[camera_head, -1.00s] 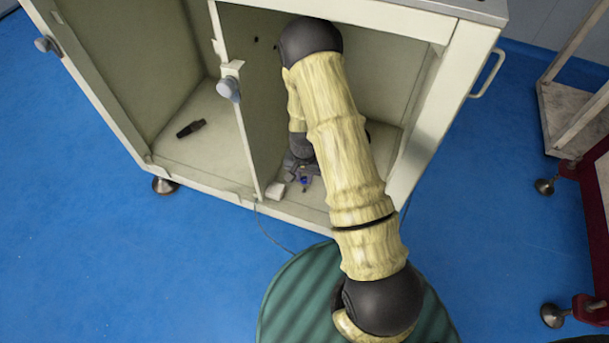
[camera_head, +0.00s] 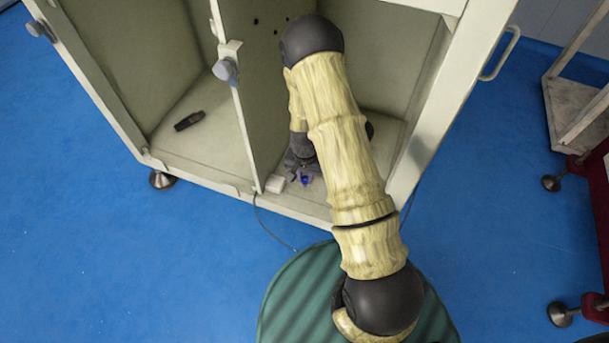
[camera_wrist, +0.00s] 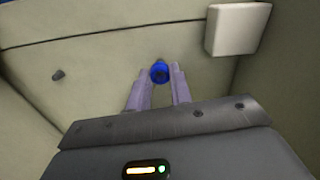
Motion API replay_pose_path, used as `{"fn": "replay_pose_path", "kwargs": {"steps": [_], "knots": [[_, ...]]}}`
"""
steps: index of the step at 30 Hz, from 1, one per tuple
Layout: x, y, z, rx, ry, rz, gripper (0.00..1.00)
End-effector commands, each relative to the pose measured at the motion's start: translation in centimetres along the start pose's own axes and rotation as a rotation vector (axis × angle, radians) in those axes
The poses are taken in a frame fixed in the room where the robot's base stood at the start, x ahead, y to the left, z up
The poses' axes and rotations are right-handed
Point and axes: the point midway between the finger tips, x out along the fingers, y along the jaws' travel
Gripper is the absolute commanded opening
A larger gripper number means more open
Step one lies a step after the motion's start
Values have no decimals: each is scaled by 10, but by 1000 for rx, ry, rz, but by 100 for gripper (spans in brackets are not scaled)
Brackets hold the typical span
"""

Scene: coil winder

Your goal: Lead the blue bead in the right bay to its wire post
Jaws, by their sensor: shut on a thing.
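The blue bead (camera_head: 305,179) is low in the right bay of the cabinet, near its front edge. In the wrist view the blue bead (camera_wrist: 160,72) sits between the tips of my gripper's two pale fingers. My gripper (camera_wrist: 161,76) is shut on it. In the head view my arm covers most of my gripper and part of the bay. A small dark stub (camera_wrist: 58,74) stands out from the pale surface, left of the bead in the wrist view and apart from it. I cannot tell whether it is the wire post.
A small white block (camera_head: 275,184) lies left of the bead and also shows in the wrist view (camera_wrist: 236,29). A divider (camera_head: 250,90) separates the bays. A dark object (camera_head: 189,121) lies in the left bay. A thin cable (camera_head: 268,232) hangs out in front.

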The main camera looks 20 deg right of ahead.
Motion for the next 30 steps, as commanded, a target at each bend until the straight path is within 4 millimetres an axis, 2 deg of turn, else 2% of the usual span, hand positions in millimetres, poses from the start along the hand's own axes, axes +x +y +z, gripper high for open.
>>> {"fn": "replay_pose_path", "kwargs": {"steps": [29, 30], "knots": [[22, -2, 1, -5, -1, 0, 0], [21, -2, 1, -5, -1, 0, 29]]}}
